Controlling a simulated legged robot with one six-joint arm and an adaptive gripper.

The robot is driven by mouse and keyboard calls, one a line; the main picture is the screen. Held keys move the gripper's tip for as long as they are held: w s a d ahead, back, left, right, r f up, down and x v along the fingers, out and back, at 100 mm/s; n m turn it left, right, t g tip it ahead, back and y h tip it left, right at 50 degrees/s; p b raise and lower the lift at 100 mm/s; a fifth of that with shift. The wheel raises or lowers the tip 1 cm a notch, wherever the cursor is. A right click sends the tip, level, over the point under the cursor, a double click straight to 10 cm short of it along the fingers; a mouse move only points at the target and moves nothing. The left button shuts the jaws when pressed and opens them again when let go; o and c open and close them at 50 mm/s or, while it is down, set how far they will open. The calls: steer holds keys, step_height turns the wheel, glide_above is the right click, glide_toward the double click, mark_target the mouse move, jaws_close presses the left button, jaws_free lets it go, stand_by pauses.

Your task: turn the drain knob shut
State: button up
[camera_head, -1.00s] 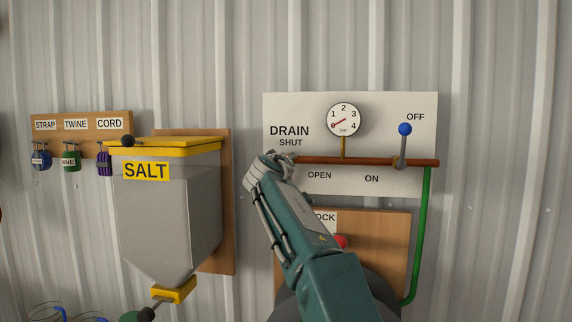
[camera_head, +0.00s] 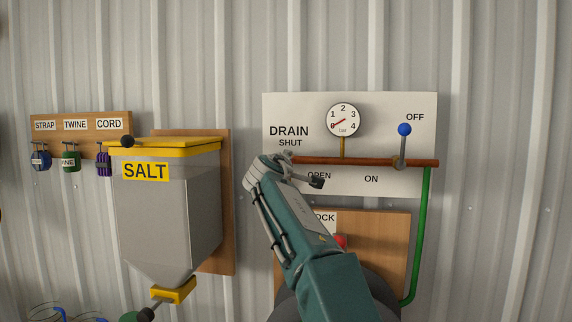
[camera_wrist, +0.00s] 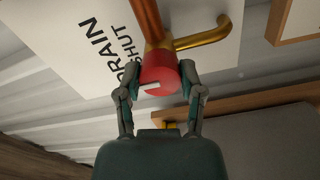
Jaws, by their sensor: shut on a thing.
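The red drain knob (camera_wrist: 160,70) sits on the end of a copper pipe in the wrist view, with a white mark on its face. My gripper (camera_wrist: 158,86) has one finger on each side of the knob and is shut on it. In the head view my gripper (camera_head: 284,163) is at the left end of the copper pipe (camera_head: 370,162), below the word SHUT, and it hides the knob. A dark part of the gripper sticks out over the OPEN label. A brass spout (camera_wrist: 205,35) shows beside the knob in the wrist view.
The white panel (camera_head: 420,185) carries a pressure gauge (camera_head: 343,120) with its needle near 0 and a blue-tipped lever (camera_head: 404,145) standing up towards OFF. The salt hopper (camera_head: 170,215) hangs to the left. A wooden board with a red button (camera_head: 341,241) is below.

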steer(key=shift+a+f, duration=0.15)
steer(key=shift+f, duration=0.15)
steer(key=o, duration=1.2)
steer(key=shift+w+a, duration=0.1)
steer(key=shift+w, duration=0.05)
steer(key=shift+c, duration=0.2)
steer(key=shift+a+r, duration=0.1)
steer(key=s+a, duration=0.2)
steer(key=s, duration=1)
steer(key=shift+a, duration=0.2)
